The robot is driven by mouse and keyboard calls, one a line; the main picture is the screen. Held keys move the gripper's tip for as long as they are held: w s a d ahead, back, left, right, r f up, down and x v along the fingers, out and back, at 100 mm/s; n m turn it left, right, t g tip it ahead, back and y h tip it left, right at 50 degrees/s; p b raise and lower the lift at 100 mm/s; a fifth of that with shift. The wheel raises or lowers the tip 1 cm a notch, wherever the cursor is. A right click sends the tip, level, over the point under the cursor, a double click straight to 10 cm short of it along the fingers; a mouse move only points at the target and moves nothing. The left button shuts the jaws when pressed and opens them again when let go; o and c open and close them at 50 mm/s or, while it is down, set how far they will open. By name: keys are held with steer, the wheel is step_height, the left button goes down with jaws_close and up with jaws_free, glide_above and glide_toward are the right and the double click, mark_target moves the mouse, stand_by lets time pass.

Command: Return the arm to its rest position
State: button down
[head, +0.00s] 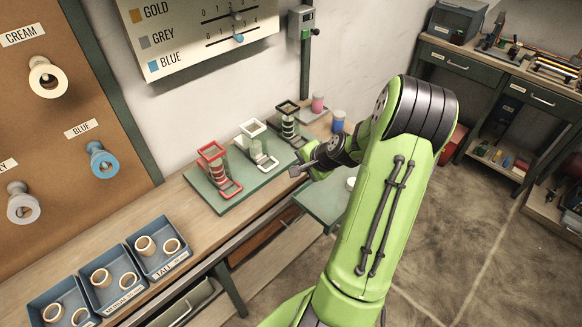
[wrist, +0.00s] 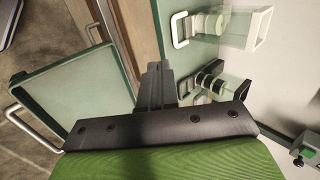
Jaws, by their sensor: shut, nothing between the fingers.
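My green arm rises from the bottom of the head view and bends over towards the workbench. My gripper (head: 297,171) is at the bench's front side, near the black-framed stand. In the wrist view my gripper (wrist: 153,72) shows as a dark closed pair of fingers with nothing held. It points past the edge between the wooden bench front and the green mat. Part of the wrist is hidden behind the arm in the head view.
Red (head: 212,152), white (head: 252,129) and black (head: 287,108) framed stands sit on a green mat (head: 206,190). A green tray (head: 316,206) juts out in front. Blue bins (head: 160,268) stand at lower left. A control box (head: 301,22) stands behind.

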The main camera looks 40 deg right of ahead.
steer(key=shift+s+r, duration=0.35)
steer(key=shift+r, duration=0.15)
steer(key=s+a+r+n+g, duration=0.2)
steer(key=a+r+n, duration=0.35)
steer(key=a, duration=0.35)
steer(key=s+a+r+n+g, duration=0.1)
steer(key=a+r+n, duration=0.4)
steer(key=a+r, duration=0.3)
steer(key=s+a+r+n, duration=0.2)
steer(key=s+a+n, duration=0.1)
steer(key=s, duration=0.4)
steer(key=s+a+r+n+p, duration=0.1)
steer(key=s+a+r+n, duration=0.2)
steer(key=s+a, duration=0.3)
steer(key=shift+s+a+n, duration=0.25)
steer(key=shift+s+n, duration=0.2)
steer(key=shift+s, duration=0.35)
